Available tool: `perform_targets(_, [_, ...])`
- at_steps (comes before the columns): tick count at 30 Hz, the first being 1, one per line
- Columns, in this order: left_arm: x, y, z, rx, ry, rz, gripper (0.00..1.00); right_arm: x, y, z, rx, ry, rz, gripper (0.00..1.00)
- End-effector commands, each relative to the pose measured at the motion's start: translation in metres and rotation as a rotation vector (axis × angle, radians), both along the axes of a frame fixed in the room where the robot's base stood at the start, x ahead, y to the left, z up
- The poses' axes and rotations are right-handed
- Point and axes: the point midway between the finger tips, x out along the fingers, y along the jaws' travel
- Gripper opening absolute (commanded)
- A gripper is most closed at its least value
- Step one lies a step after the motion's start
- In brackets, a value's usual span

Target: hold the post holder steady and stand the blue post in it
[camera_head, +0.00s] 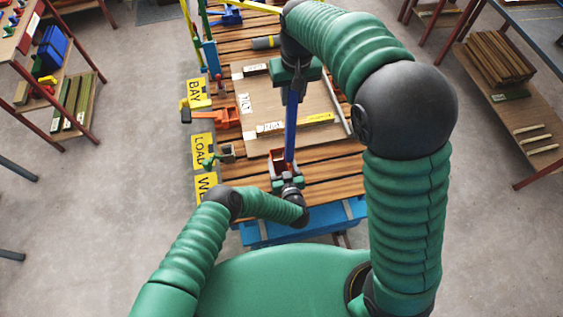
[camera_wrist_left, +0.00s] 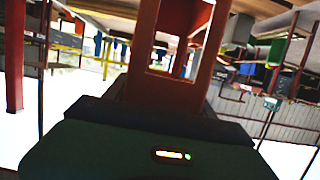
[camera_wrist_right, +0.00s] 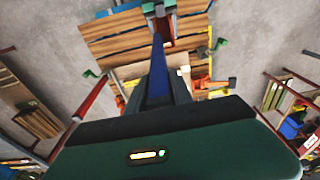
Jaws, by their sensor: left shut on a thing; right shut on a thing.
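The blue post (camera_head: 291,128) is long and close to upright in the head view. My right gripper (camera_head: 293,88) is shut on its upper part. In the right wrist view the post (camera_wrist_right: 158,72) runs away from my right gripper (camera_wrist_right: 160,92) toward the red post holder (camera_wrist_right: 168,38). The holder also shows in the head view (camera_head: 275,165) at the near edge of the wooden deck. My left gripper (camera_head: 289,182) is shut on its near side. In the left wrist view the holder's red frame (camera_wrist_left: 181,85) fills the middle. The post's lower end meets the holder in the picture; I cannot tell whether it is inside.
A brown board (camera_head: 285,105) with labels lies on the slatted deck (camera_head: 335,172) behind the holder. An orange clamp-like part (camera_head: 222,117) and a small green-handled vise (camera_head: 222,155) sit along the left edge. Shelves with timber (camera_head: 497,62) stand at the right, apart from the deck.

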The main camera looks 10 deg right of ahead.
Motion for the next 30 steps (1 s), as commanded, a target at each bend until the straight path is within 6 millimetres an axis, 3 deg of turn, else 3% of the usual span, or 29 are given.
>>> perform_targets(17, [0.000,0.000,0.000,0.000,0.000,0.000,0.10,0.001,0.000,0.033,0.001,-0.004,0.000,0.00])
perform_targets(30, [0.000,0.000,0.000,0.000,0.000,0.000,0.10,0.001,0.006,0.039,0.000,-0.001,-0.062,0.00])
